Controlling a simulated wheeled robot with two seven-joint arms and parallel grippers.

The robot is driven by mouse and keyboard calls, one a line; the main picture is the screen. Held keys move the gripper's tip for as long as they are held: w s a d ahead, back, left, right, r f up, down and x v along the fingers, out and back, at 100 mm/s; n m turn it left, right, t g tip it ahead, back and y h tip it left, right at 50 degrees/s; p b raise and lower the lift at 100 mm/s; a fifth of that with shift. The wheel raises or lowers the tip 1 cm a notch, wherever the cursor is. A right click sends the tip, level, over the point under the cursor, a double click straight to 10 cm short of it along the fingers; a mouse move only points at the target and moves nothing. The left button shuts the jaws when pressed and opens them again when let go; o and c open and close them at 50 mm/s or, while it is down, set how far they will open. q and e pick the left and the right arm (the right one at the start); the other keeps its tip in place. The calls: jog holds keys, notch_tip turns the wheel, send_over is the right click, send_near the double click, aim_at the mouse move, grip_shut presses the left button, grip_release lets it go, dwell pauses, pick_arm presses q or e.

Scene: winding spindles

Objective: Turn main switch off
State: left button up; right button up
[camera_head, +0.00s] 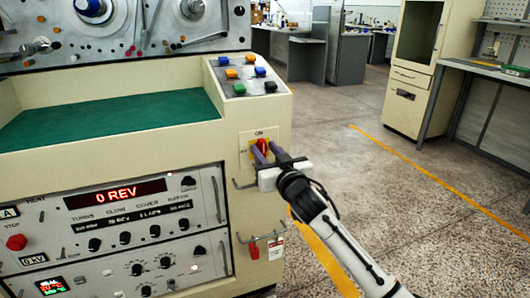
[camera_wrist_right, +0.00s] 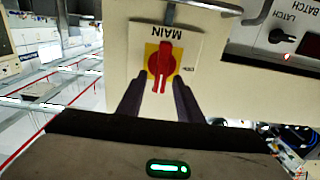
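The main switch (camera_head: 262,146) is a red rotary knob on a yellow square plate, on the cream side panel of the machine. In the right wrist view, which is upside down, the red knob (camera_wrist_right: 160,66) stands nearly upright, with "MAIN" lettering above it and a small "OFF" mark to its right. In the head view an "ON" label sits above the knob. My right gripper (camera_head: 269,155) is at the switch. Its two dark fingers (camera_wrist_right: 158,97) are spread on either side of the knob's near end, with a visible gap on each side. My left gripper is not in view.
A panel with several coloured buttons (camera_head: 245,75) is above. The instrument panel (camera_head: 130,217) reads 0 REV. Open floor lies to the right, before a cabinet (camera_head: 413,67).

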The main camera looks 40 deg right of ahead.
jog(key=shift+w, duration=0.15)
jog(key=shift+c, duration=0.5)
grip_shut()
